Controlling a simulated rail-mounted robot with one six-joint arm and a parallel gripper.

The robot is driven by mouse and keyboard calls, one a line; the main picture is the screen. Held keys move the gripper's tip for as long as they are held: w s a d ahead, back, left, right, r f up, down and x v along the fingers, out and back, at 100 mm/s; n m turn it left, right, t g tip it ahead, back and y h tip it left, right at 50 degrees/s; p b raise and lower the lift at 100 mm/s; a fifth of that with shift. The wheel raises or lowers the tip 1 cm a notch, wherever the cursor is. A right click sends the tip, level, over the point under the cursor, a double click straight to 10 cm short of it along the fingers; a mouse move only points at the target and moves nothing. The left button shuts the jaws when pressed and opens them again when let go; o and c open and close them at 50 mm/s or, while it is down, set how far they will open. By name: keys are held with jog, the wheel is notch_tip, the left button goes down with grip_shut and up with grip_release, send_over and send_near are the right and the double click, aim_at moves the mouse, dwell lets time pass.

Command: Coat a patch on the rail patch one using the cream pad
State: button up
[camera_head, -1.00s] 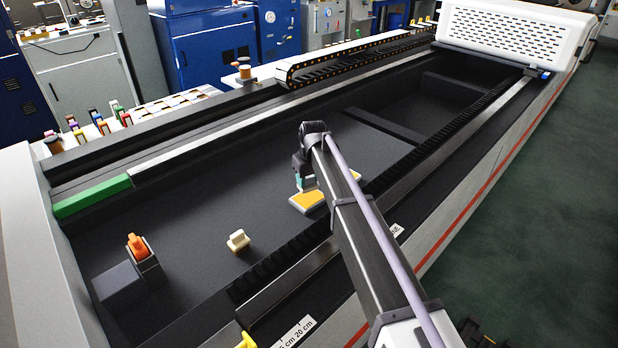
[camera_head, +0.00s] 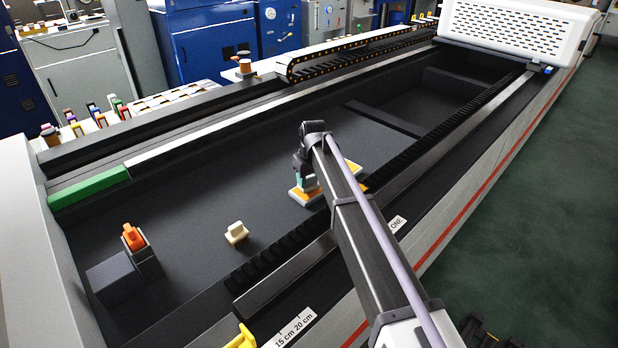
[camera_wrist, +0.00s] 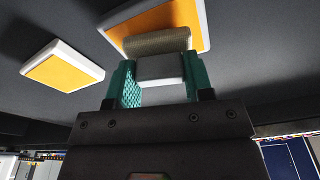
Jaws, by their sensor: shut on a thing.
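My gripper (camera_head: 306,182), with teal fingers, is shut on a pad with a pale grey grip and a beige face (camera_wrist: 158,42). The pad is over an orange patch with a white border (camera_head: 300,196), which also shows behind the pad in the wrist view (camera_wrist: 185,14). Whether the pad touches the patch I cannot tell. A separate cream block with a raised grip (camera_head: 236,233) stands on the dark bed.
An orange-topped piece (camera_head: 134,238) sits in a dark holder at the left. A green bar (camera_head: 90,190) lies along the far edge. Label plates marked ONE (camera_head: 397,224) and 15 cm 20 cm (camera_head: 295,328) are on the near rail. The bed between cream block and patches is clear.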

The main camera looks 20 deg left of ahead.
jog(key=shift+f+b, duration=0.5)
dwell(1.2)
jog(key=shift+r, duration=0.1)
notch_tip(320, 180, up, 7)
jog(key=p, duration=0.7)
dwell(0.3)
